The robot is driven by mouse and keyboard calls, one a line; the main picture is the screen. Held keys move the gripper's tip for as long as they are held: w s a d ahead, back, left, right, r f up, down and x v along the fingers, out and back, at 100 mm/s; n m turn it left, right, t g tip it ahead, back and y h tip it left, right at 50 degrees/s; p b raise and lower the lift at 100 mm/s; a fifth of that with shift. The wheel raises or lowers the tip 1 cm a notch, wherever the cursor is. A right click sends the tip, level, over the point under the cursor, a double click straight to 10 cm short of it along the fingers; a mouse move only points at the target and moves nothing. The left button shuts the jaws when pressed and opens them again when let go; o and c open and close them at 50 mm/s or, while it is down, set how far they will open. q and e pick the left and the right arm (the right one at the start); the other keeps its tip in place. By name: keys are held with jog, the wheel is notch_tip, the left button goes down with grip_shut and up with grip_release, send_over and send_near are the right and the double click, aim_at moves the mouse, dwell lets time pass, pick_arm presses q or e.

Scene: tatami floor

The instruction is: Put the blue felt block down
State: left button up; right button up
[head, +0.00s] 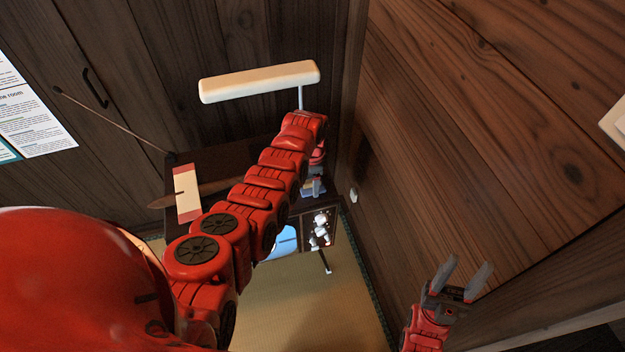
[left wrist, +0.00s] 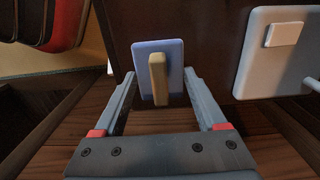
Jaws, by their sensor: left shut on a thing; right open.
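The blue felt block (left wrist: 142,55) has a tan handle (left wrist: 158,80) on its face. In the left wrist view it sits between the fingertips of my left gripper (left wrist: 158,72), which is shut on it. In the head view my left gripper (head: 314,186) is small and partly hidden by its red arm, by the right end of the dark desk (head: 225,160). I cannot tell whether the block touches a surface. My right gripper (head: 460,279) is open and empty at the lower right, in front of the wooden wall.
A long white lamp (head: 260,81) stands above the desk, close to my left arm. A red and cream item (head: 187,193) lies on the desk's left part. A panel with white figures (head: 320,229) is below the gripper. Wooden walls close in behind and right; tatami (head: 290,305) is open below.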

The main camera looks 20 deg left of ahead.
dwell(0.4)
pick_arm(q)
jog(key=shift+f, duration=0.2)
jog(key=o, duration=1.2)
jog(key=shift+o, duration=0.2)
jog(key=shift+r, duration=0.1)
